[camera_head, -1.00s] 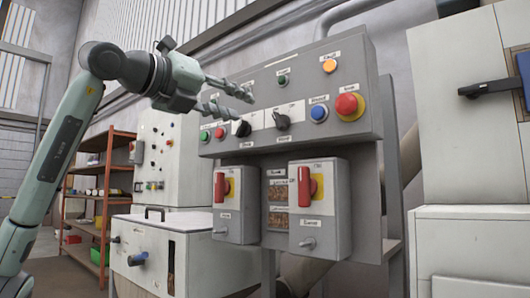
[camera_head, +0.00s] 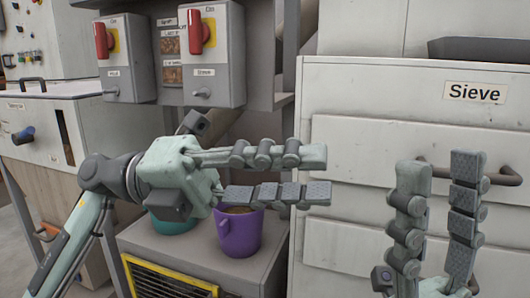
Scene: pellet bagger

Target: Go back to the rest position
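My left gripper (camera_head: 326,175) reaches in from the left with its fingers pointing right. Its two fingers are parted with nothing between them, so it is open. In the picture it overlaps the top of a purple bucket (camera_head: 240,238) and the white cabinet front. My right gripper (camera_head: 438,162) is at the lower right with its fingers pointing up. Its fingers are also parted and empty, in front of the white sieve cabinet (camera_head: 385,90). Most of my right arm is out of the frame.
A teal bucket (camera_head: 172,226) stands beside the purple one on a grey box with a yellow-framed grille (camera_head: 165,282). Two switch boxes with red handles hang above, the left one (camera_head: 125,85) and the right one (camera_head: 212,85). A dark handle (camera_head: 508,178) projects from the cabinet.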

